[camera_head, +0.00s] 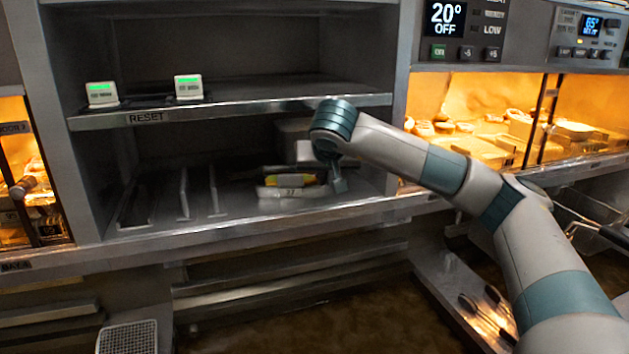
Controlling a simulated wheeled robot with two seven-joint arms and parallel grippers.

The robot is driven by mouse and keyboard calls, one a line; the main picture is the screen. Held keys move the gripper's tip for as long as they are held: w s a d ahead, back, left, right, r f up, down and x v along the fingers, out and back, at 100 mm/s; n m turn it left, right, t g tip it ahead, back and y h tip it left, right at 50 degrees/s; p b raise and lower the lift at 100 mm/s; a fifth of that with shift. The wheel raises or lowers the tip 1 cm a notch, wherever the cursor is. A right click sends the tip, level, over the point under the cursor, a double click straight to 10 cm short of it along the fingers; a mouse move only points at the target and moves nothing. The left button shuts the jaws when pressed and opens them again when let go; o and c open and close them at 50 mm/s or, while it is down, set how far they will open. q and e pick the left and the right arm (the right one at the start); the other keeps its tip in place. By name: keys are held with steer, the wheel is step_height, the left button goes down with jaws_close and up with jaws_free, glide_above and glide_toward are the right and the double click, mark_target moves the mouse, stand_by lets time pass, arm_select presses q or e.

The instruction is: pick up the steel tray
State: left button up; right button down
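My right arm comes in from the right and reaches into the lower shelf bay. My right gripper (337,180) points down there, at the right end of a small pale stack marked with a number (289,192). Yellow, red and green items lie on that stack. The gripper is small and dark, so I cannot tell whether its fingers are apart or touch the stack. No tray is plainly recognisable as the steel tray; the low metal shapes with upright dividers (184,193) left of the stack may be trays or racks. My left gripper is not in view.
The upper shelf (250,107), labelled RESET, bears two small white boxes with green displays (188,87). Its front edge lies just above my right wrist. Lit food cabinets (480,115) stand at the right. A perforated metal piece (127,338) is at bottom left.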

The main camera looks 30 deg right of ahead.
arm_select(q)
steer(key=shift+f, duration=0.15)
arm_select(e)
steer(key=shift+r, duration=0.2)
